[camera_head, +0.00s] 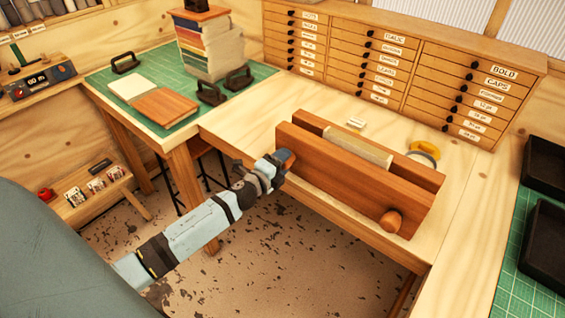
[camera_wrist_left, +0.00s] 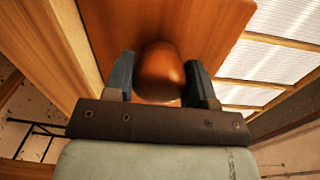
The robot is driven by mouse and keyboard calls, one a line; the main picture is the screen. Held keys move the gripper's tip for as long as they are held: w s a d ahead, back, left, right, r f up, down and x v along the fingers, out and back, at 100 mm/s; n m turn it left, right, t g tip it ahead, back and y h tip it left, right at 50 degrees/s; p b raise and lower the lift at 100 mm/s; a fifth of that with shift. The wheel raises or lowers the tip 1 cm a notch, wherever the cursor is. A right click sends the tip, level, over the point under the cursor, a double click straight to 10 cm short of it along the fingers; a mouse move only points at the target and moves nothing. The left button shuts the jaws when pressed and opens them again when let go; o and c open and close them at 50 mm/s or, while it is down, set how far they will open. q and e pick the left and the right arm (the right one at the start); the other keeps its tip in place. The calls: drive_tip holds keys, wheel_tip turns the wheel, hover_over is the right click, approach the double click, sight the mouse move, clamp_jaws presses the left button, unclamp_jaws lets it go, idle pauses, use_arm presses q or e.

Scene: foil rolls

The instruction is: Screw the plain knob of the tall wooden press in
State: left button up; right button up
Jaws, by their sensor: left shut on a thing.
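The wooden press (camera_head: 345,184) stands on the bench, two long reddish-brown boards with a pale block (camera_head: 358,147) upright between them. One round knob (camera_head: 389,221) sticks out of the front board near its right end. My left gripper (camera_head: 284,162) is at the left end of the same board. In the left wrist view my left gripper (camera_wrist_left: 160,84) is shut on a smooth round knob (camera_wrist_left: 160,72), one finger on each side, in front of the board's face (camera_wrist_left: 200,22). In the head view this knob is mostly hidden by the gripper. My right gripper is not in view.
A drawer cabinet (camera_head: 390,62) stands behind the press. A roll of tape (camera_head: 424,152) lies at its right rear. Black trays (camera_head: 546,245) sit on the right mat. A book stack (camera_head: 207,45) stands on the left green mat.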

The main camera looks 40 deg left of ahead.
use_arm(q)
drive_tip(key=m, duration=0.4)
drive_tip(key=shift+m, duration=0.3)
drive_tip(key=m, duration=0.3)
drive_tip(key=shift+m, duration=0.3)
drive_tip(key=m, duration=0.3)
drive_tip(key=shift+d+m, duration=0.1)
drive_tip(key=shift+m, duration=0.2)
drive_tip(key=m+p, duration=0.1)
drive_tip(key=m, duration=0.3)
drive_tip(key=shift+f, duration=0.1)
drive_tip(key=o, duration=0.9)
drive_tip(key=shift+s, duration=0.1)
